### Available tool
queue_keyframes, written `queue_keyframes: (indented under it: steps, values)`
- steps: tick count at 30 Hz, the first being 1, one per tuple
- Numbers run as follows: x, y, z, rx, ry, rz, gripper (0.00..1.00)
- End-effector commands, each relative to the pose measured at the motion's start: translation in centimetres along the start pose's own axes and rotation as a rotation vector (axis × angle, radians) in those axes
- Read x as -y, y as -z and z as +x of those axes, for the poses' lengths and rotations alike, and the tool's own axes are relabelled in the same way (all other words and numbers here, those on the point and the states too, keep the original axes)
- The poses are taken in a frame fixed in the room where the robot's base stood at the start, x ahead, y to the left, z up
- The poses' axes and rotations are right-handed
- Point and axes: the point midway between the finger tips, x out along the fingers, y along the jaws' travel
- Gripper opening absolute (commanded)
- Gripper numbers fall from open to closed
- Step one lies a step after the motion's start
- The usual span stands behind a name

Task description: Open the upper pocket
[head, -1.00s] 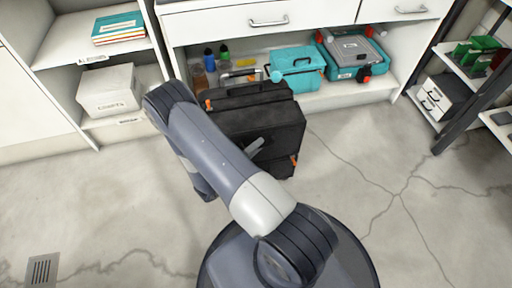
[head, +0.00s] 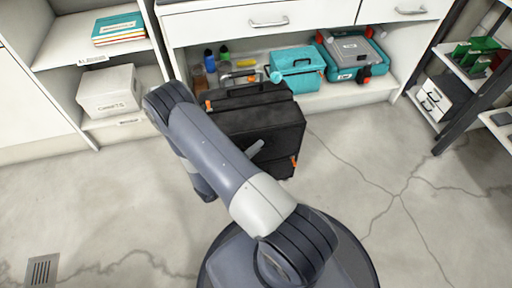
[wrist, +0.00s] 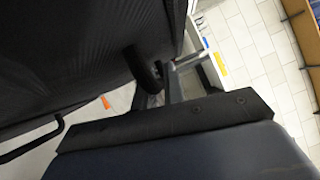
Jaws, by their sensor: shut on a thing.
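A black suitcase (head: 285,125) stands upright on the floor in front of the shelving, partly hidden by my arm in the head view. It has a top handle and orange tabs (head: 293,162). In the wrist view, the dark fabric of the suitcase (wrist: 70,50) fills the upper left. My gripper (wrist: 162,82) is close against it, shut on a black loop-shaped pull (wrist: 145,70). In the head view, most of the gripper is hidden behind my arm.
Teal cases (head: 297,68) and small bottles sit on the low shelf behind the suitcase. A white box (head: 108,92) is on the left shelf. A dark-framed rack (head: 462,100) stands at the right. The cracked floor to the right is clear.

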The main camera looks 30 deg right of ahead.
Motion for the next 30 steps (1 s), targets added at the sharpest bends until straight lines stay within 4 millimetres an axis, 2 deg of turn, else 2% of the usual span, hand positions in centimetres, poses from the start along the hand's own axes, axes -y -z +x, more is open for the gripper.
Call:
queue_keyframes:
  steps: [11, 24, 30]
  values:
    - [-0.2, 1.0, -0.6, 0.001, -0.001, -0.003, 0.00]
    - [-1.8, 5.2, -3.1, 0.003, -0.001, -0.004, 0.00]
    - [-2.9, 6.7, -3.9, 0.001, 0.063, 0.107, 0.00]
